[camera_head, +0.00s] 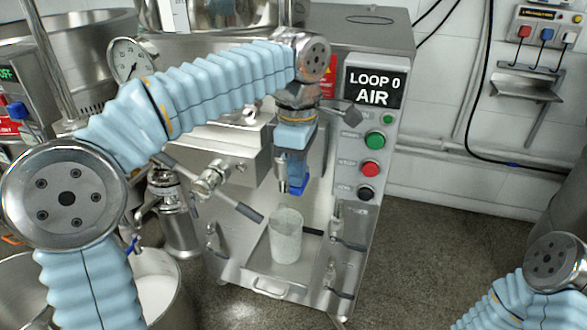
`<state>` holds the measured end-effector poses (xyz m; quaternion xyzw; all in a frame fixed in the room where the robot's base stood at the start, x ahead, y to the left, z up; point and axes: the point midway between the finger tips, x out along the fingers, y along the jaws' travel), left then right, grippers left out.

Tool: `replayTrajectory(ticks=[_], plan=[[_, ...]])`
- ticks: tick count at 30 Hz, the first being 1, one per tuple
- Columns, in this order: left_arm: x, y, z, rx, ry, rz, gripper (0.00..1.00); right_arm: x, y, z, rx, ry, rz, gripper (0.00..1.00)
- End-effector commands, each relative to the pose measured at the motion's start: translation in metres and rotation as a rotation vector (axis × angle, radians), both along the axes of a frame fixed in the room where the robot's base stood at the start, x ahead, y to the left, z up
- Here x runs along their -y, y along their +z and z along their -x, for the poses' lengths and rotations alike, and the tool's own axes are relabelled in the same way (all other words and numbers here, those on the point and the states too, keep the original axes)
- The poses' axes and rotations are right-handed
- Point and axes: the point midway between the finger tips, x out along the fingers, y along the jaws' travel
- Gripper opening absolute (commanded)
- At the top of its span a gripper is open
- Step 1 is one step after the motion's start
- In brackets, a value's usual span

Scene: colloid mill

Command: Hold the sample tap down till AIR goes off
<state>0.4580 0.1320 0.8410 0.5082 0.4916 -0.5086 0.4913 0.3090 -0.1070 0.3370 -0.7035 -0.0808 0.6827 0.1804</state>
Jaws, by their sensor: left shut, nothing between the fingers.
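The display (374,88) on the machine's front panel reads "LOOP 0" and "AIR". My left arm reaches in from the left. My left gripper (283,187) points down in front of the machine, with its fingers shut and empty. A small blue piece (299,187), perhaps the sample tap's lever, shows right beside the fingertips. I cannot tell whether they touch it, and the gripper hides most of the tap area. A pale, translucent beaker (286,236) stands upright below the gripper on the machine's tray (262,272). My right arm shows at the lower right, with its gripper out of view.
Green (375,141) and red (370,169) buttons and a black knob (366,192) sit below the display. A black-handled valve (238,206) juts out left of the beaker. A pressure gauge (129,59) stands at upper left. The floor right of the machine is clear.

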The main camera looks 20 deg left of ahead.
Motion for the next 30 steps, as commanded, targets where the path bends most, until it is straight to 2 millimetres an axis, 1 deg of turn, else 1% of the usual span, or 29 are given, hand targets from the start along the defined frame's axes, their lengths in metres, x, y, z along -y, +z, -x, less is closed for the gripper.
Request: replayTrajectory(ticks=[5,8,11,14,24,27,29,30], plan=[[0.000,-0.001,0.000,0.005,0.000,0.000,0.00,0.000,-0.002,0.000,0.000,0.000,0.000,0.43],[0.000,-0.004,0.002,0.024,0.000,0.001,0.00,0.000,-0.008,0.000,0.001,0.000,0.000,0.43],[0.000,-0.009,0.004,0.060,-0.001,0.002,0.00,0.000,-0.019,0.000,0.000,-0.002,0.001,0.43],[0.000,-0.015,0.007,0.116,-0.001,0.004,0.00,0.001,-0.034,0.000,0.001,-0.005,0.003,0.43],[-0.001,-0.039,0.015,0.365,-0.002,0.012,0.00,0.021,-0.096,-0.009,0.017,-0.039,0.033,0.43],[-0.001,-0.044,0.016,0.432,-0.002,0.015,0.00,0.023,-0.112,-0.009,0.017,-0.043,0.035,0.43],[-0.001,-0.046,0.017,0.469,-0.002,0.016,0.00,0.022,-0.120,-0.009,0.015,-0.040,0.031,0.43],[-0.001,-0.043,0.016,0.481,-0.001,0.016,0.00,0.021,-0.119,-0.008,0.012,-0.040,0.030,0.43]])
